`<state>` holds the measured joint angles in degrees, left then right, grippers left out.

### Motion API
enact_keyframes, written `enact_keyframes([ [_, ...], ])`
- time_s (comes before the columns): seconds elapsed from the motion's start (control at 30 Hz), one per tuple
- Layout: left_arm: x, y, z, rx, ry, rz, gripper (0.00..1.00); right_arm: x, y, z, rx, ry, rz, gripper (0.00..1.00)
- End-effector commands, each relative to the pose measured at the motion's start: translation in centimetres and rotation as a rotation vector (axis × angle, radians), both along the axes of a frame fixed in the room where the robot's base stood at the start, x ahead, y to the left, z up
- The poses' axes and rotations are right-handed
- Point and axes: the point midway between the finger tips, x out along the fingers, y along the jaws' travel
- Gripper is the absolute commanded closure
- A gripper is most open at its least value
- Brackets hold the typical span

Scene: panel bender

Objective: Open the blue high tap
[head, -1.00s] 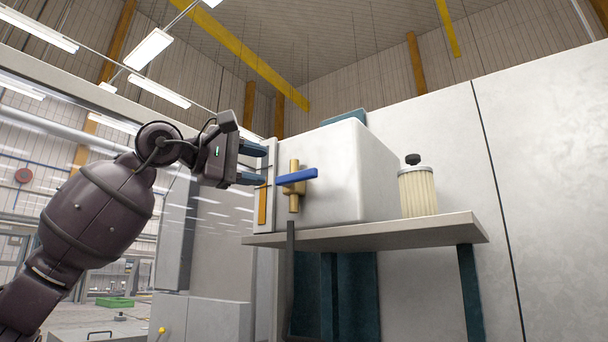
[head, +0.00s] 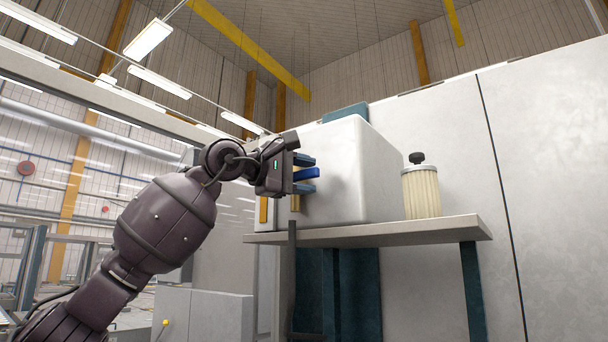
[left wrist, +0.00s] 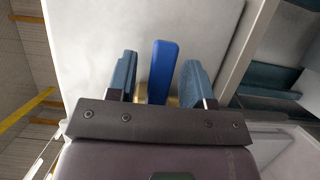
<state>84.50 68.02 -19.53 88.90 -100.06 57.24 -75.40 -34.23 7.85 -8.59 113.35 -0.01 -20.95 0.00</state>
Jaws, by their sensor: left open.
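The blue tap handle (head: 309,173) sits on a brass tap body (head: 295,203) at the front of a white tank (head: 350,175). My left gripper (head: 304,174) is open, with one finger above the handle and one below it. In the left wrist view the blue handle (left wrist: 162,72) stands between my two blue-grey fingers (left wrist: 159,77), with a gap on each side. Brass shows behind it, mostly hidden by the gripper. In the head view the gripper hides most of the tap body. My right gripper is in neither view.
The tank stands on a grey shelf (head: 400,233) with dark teal legs. A ribbed pale canister with a black knob (head: 420,190) stands to its right. A large grey wall panel (head: 550,170) is behind. A low grey cabinet (head: 205,315) is below left.

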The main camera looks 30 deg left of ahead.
Motion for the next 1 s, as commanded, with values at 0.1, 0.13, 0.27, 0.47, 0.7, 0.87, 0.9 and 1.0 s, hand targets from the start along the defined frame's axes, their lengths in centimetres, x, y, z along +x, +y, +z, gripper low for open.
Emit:
enact_keyframes([
  [0.1,-0.02,0.0,0.0,0.0,0.0,0.0,0.61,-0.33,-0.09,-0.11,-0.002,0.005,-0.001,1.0],
  [0.13,-0.02,0.01,0.0,0.0,0.0,0.0,0.65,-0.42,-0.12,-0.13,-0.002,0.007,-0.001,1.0],
  [0.27,-0.03,0.02,0.0,0.0,0.0,0.0,0.85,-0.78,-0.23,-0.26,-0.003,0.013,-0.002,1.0],
  [0.47,-0.03,0.01,-0.01,0.001,0.001,0.0,1.0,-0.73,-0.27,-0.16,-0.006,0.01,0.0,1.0],
  [0.7,-0.03,0.02,0.03,-0.013,0.003,0.0,1.0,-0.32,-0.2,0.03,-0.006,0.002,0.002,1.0],
  [0.87,-0.02,0.02,0.29,-0.062,0.01,0.0,1.0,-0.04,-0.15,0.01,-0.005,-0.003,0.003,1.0],
  [0.9,-0.03,0.03,0.4,-0.083,0.011,0.0,1.0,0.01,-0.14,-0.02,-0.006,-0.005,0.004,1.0],
  [1.0,-0.03,0.04,0.72,-0.145,0.022,-0.001,1.0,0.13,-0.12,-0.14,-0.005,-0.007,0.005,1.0],
])
